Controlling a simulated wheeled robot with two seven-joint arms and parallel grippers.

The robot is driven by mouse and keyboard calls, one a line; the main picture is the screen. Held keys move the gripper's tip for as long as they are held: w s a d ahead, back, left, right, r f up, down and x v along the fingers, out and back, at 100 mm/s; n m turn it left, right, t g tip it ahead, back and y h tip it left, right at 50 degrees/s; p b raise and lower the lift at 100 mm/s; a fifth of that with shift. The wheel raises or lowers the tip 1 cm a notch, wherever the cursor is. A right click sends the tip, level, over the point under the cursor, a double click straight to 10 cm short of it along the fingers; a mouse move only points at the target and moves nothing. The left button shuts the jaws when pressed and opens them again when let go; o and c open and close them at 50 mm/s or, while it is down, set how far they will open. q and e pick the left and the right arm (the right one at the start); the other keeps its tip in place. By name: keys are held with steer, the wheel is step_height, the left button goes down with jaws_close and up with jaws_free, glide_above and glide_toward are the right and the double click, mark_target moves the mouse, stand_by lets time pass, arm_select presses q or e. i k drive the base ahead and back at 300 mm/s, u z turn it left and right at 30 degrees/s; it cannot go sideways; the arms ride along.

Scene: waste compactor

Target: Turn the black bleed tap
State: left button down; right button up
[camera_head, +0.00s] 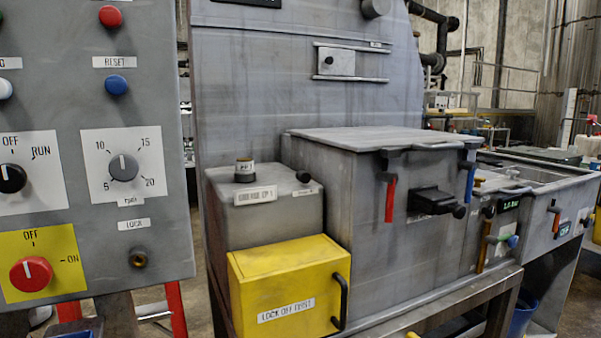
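I cannot read any label that names the bleed tap. One black fitting that could be it is a stubby block with a round end knob (436,201) on the front of the large grey housing (330,170). Another is a small black knob (303,177) at the top right of the smaller grey box (265,215). A red lever (390,199) hangs down to the left of the black block, and a blue lever (471,179) to its right. Neither of my grippers shows in the head view.
A grey control panel (160,220) with buttons and dials stands close on the left. A yellow box (290,285) marked "LOCK OFF FIRST", with a black handle (341,302), sits below the small grey box. More levers and a trough (520,180) extend to the right.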

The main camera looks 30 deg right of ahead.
mark_target(490, 213)
steer(key=u, duration=1.9)
steer(key=k, duration=1.45)
steer(key=z, duration=2.4)
steer(key=k, duration=0.5)
steer(key=z, duration=0.15)
steer(key=i, duration=1.25)
steer(key=u, duration=0.45)
